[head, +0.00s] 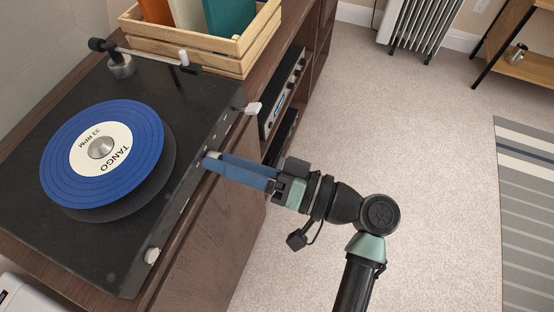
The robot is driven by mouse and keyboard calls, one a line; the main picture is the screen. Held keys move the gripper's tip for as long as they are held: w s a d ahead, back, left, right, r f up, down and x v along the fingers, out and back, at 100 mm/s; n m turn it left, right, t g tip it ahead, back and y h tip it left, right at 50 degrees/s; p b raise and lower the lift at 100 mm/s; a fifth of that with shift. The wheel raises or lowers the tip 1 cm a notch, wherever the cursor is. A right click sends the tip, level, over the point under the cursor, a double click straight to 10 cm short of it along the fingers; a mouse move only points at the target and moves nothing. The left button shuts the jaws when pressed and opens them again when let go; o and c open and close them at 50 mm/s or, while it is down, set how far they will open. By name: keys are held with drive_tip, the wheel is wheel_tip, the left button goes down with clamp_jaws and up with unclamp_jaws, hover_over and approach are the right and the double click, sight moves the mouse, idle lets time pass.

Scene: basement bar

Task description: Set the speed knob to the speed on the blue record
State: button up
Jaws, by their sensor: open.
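The blue record (60,160) lies on the turntable (90,262) at the left. Its cream label (84,155) reads "TANGO" and "33 RPM". My gripper (207,160) is open, its blue fingers reaching left to the turntable's front face. A small pale piece shows at the fingertips; I cannot tell whether it is a knob, or whether the fingers touch it. A white knob (152,255) sits at the near end of the front face, and a white lever-like piece (253,108) sticks out at the far end. No speed markings are readable.
The tonearm (150,56) lies along the turntable's far side. A wooden crate (190,63) of coloured sleeves stands behind it. Audio units (284,92) sit on the cabinet shelf below. Carpeted floor (430,190) is open at the right, with a radiator (412,25) behind.

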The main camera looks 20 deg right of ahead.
drive_tip(key=v, duration=1.3)
drive_tip(key=shift+p, duration=0.45)
drive_tip(key=shift+s, duration=0.1)
